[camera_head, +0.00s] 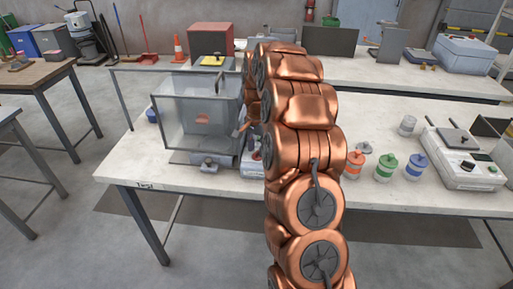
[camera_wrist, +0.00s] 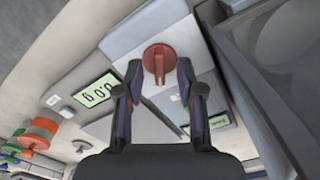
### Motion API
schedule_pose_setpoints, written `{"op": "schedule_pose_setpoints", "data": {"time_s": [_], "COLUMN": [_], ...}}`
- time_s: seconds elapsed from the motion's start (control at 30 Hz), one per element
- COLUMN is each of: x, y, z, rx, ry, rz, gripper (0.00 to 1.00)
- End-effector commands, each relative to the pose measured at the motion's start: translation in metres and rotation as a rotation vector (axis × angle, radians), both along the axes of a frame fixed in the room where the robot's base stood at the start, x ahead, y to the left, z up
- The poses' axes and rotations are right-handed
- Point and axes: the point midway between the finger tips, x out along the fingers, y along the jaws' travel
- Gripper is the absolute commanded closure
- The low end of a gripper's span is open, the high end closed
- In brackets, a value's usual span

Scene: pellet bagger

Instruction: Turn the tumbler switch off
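A red rotary knob (camera_wrist: 158,58), which looks like the tumbler switch, sits on a light grey box (camera_wrist: 140,35) in the wrist view. My gripper (camera_wrist: 159,72) is open, with one dark fingertip on each side of the knob's lower part. There is a gap between each finger and the knob. In the head view my copper arm covers most of the gripper and hides the knob. A clear-walled box (camera_head: 195,125), perhaps the bagger's tumbler, stands on the table left of my arm.
A digital display (camera_wrist: 97,91) lies left of the fingers in the wrist view, and a dark-walled container is at right. In the head view, orange, green and blue-banded jars (camera_head: 385,167) and a scale (camera_head: 465,165) stand right of my arm.

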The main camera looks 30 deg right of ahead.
Motion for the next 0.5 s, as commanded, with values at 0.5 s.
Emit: {"op": "schedule_pose_setpoints", "data": {"time_s": [0.5], "x": [-0.0007], "y": [0.0006], "z": [-0.0128], "rx": [0.001], "ry": [0.001], "rz": [0.001], "gripper": [0.68]}}
